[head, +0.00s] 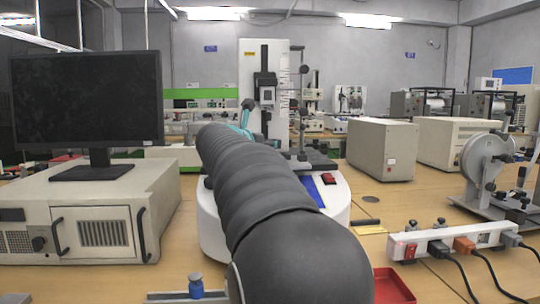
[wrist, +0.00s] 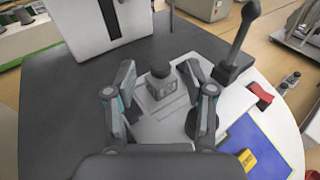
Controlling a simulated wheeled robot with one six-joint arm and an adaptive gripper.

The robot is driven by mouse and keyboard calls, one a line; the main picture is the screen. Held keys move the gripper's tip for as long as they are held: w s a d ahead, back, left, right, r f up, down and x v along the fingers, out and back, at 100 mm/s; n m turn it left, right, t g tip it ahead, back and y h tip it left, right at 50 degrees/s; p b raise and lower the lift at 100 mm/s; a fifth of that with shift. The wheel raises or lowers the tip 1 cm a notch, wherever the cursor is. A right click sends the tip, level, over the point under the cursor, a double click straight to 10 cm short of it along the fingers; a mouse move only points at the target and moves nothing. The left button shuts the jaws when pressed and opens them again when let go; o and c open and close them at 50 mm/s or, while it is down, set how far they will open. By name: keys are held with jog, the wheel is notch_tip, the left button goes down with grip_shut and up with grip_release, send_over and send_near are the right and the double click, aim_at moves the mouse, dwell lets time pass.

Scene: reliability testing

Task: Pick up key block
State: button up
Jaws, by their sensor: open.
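In the wrist view, a small grey block with a dark round top (wrist: 161,84), which looks like the key block, sits upright on a light grey plate (wrist: 150,132). My gripper (wrist: 160,74) is open, with one finger to the left of the block and one to its right. Gaps show on both sides, and the fingers do not appear to touch it. I cannot tell how far the fingertips are above the plate. In the head view my arm hides the block and most of the gripper.
A black lever (wrist: 238,42) stands right of the block, beside a red switch (wrist: 261,93). A blue mat (wrist: 262,143) with a yellow piece (wrist: 247,160) lies lower right. A tall test machine (head: 254,65) rises behind. A monitor (head: 85,100) stands left, a power strip (head: 450,238) right.

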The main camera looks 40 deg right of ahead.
jog(key=x, duration=0.2)
jog(key=shift+w+d, duration=0.15)
jog(key=shift+d, duration=0.25)
grip_shut()
notch_tip(320, 180, up, 9)
jog(key=shift+r+p, duration=0.2)
jog(key=shift+p, duration=0.35)
jog(key=shift+r, duration=0.25)
jog(key=shift+a, duration=0.1)
